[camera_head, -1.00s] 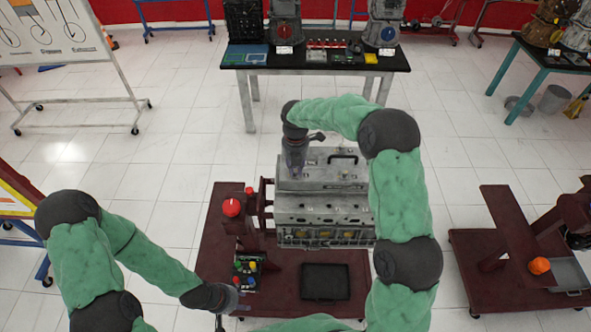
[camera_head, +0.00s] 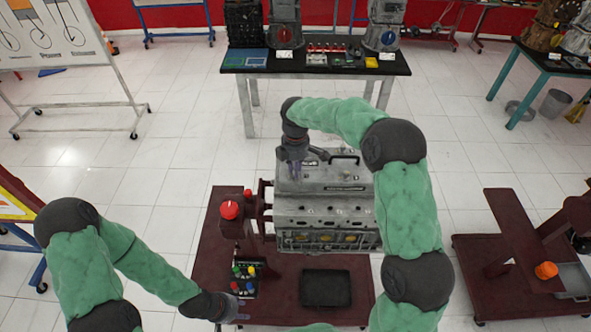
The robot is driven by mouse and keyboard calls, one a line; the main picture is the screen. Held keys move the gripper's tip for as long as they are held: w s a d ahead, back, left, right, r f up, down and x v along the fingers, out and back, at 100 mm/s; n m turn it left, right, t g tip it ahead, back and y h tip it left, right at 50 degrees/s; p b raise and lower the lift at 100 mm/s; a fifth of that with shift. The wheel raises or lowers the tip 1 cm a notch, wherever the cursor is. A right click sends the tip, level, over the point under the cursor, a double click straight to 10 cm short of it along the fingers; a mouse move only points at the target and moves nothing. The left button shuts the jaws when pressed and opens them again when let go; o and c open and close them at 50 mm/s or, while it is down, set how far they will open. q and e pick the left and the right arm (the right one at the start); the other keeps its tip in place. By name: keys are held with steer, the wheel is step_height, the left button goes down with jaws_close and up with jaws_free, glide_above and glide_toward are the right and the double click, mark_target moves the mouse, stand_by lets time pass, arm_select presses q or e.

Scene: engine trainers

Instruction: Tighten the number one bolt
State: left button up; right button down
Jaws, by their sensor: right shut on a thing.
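The grey engine block (camera_head: 325,241) stands on a dark red cart (camera_head: 215,262), with its upper grey part (camera_head: 330,181) behind it. Several bolt holes show on top, but the number one bolt cannot be made out. My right gripper (camera_head: 293,168) points down over the left end of the upper part. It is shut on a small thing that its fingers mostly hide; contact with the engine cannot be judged. My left gripper (camera_head: 236,311) is low, at the cart's front left edge. Its fingers are too small to tell whether they are open.
A black tray (camera_head: 326,289) and a box with coloured knobs (camera_head: 243,279) are on the cart's front. A red knob (camera_head: 230,210) stands at its left. A bench with equipment (camera_head: 318,63) is behind. Another cart (camera_head: 507,296) is at right. Open floor lies between.

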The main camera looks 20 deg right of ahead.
steer(key=m+b, duration=0.1)
steer(key=m, duration=0.3)
steer(key=shift+s+f+m, duration=0.1)
steer(key=shift+f+m, duration=0.05)
steer(key=shift+m, duration=0.15)
steer(key=m+b, duration=0.1)
steer(key=m, duration=0.4)
steer(key=m+b, duration=0.1)
steer(key=m, duration=0.4)
steer(key=m+b, duration=0.1)
steer(key=m, duration=0.4)
stand_by(0.4)
steer(key=c, duration=1.2)
jaws_free()
step_height(320, 180, up, 12)
steer(key=shift+r, duration=0.1)
